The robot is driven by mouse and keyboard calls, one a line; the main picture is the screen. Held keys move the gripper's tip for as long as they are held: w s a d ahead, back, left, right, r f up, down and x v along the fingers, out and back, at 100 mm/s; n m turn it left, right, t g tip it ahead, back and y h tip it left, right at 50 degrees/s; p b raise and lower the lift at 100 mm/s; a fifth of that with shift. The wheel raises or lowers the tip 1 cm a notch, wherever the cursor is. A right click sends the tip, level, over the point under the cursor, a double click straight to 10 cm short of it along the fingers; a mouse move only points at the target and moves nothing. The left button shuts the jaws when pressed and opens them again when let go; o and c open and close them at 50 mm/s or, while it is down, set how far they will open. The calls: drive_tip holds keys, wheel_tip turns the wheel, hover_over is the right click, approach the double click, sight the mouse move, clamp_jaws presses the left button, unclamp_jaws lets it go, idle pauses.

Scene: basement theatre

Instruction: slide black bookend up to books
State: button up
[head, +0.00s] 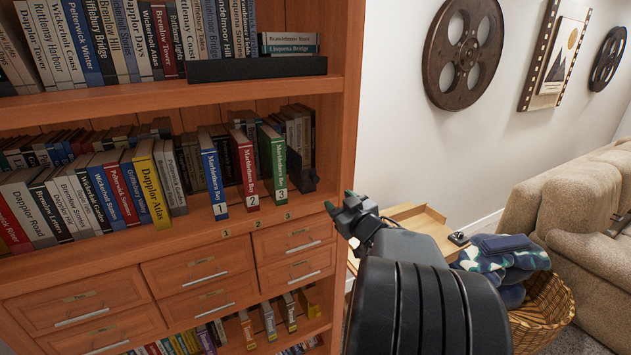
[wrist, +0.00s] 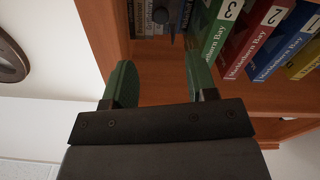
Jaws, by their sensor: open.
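The black bookend (head: 304,179) stands on the middle shelf, just right of the green book numbered 3 (head: 278,165), with a gap seeming to lie between them. Beside it stand the red book 2 (head: 247,172) and the blue book 1 (head: 214,180), all upright. My gripper (head: 341,201) is open and empty, in front of the shelf's right end and apart from the bookend. In the wrist view its green fingers (wrist: 158,80) point toward the shelf.
The bookcase's right side panel (head: 345,130) stands close to my gripper. More books (head: 297,130) stand behind the bookend. A wooden side table (head: 425,228), a basket (head: 545,310) and a sofa (head: 580,215) stand to the right.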

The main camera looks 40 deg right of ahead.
sight(317, 181)
drive_tip(key=w, duration=0.4)
drive_tip(key=w+d+p, duration=0.1)
drive_tip(key=w, duration=0.8)
drive_tip(key=shift+w+d+r, duration=0.1)
drive_tip(key=shift+w+d, duration=0.1)
drive_tip(key=shift+d, duration=0.15)
drive_tip(key=shift+c, duration=0.3)
clamp_jaws()
